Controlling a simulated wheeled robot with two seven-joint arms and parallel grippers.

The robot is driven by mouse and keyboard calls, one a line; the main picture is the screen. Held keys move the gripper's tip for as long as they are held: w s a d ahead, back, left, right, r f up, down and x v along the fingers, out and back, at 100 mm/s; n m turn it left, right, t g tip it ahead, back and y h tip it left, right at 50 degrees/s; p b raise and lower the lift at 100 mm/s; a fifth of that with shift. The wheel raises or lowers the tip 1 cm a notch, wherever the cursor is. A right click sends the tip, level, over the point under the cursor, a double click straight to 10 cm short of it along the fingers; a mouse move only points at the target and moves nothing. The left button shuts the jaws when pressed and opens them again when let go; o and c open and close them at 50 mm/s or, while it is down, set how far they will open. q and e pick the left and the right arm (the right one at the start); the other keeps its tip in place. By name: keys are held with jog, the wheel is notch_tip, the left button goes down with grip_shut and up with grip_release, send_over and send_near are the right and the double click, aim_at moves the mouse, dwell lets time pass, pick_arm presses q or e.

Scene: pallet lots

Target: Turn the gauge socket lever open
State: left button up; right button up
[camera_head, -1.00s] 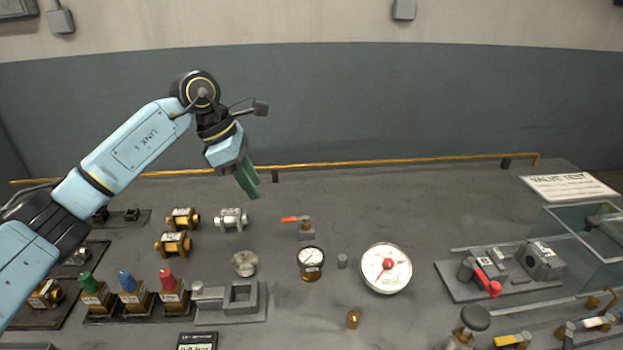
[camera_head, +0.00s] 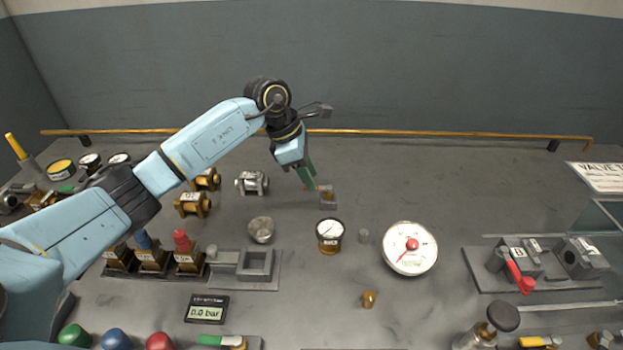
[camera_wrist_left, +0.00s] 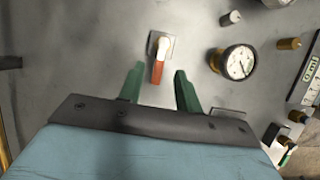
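In the head view the lever is mostly hidden by my left gripper (camera_head: 308,180). The green fingers of this gripper (camera_wrist_left: 158,88) are apart and empty, with the lever's end near the gap between them. I cannot tell whether they touch it. My right gripper is in neither view.
A small gauge (camera_head: 330,233) and a large white dial (camera_head: 410,248) stand in front and to the right. Silver (camera_head: 252,183) and brass fittings (camera_head: 193,204) lie to the left. A yellow rail (camera_head: 430,134) runs along the back. The bench behind the dial is clear.

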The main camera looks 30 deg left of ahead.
pick_arm(q)
jog(key=shift+x, duration=0.85)
jog(key=shift+c, duration=0.2)
grip_shut()
